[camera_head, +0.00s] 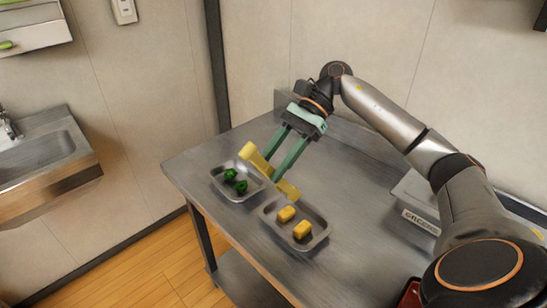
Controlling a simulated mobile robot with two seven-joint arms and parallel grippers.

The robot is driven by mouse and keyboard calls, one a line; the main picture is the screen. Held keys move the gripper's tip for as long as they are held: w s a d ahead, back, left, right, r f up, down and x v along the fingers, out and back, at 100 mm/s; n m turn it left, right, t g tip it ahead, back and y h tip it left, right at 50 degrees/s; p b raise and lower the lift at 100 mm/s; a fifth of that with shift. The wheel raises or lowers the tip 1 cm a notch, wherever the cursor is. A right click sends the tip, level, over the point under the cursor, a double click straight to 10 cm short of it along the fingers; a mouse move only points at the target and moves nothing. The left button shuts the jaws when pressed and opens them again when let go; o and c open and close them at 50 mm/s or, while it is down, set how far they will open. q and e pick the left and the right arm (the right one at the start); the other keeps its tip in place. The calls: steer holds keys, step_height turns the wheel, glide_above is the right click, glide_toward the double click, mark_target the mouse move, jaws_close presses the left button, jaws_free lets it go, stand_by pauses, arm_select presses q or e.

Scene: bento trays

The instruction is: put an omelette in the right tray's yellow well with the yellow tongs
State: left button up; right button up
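My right gripper (270,171) reaches down from the back of the table. Its two green fingers stand apart, with their tips at the yellow tongs (252,158). The tongs' other end (288,190) shows to the right of the fingers. The middle is partly hidden, and I cannot tell whether the fingers press on the tongs. Two omelettes, one at the back (286,214) and one in front (302,230), lie in a grey metal pan (268,222). I make out no tray with a yellow well. My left gripper is not in view.
A second metal pan (219,188) with green pieces (236,182) stands to the left. A grey box labelled GREENS (412,205) is at the right, beside my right arm. A red thing (409,296) shows partly at the bottom edge. The table's front middle (345,265) is clear.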

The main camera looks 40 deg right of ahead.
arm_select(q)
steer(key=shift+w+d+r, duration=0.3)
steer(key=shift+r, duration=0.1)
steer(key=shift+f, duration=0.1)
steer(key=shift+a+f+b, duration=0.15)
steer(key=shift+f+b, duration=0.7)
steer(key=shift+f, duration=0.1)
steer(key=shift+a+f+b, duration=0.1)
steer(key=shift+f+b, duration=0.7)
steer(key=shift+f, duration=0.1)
arm_select(e)
steer(key=shift+w+f, duration=0.1)
steer(key=shift+f, duration=1.6)
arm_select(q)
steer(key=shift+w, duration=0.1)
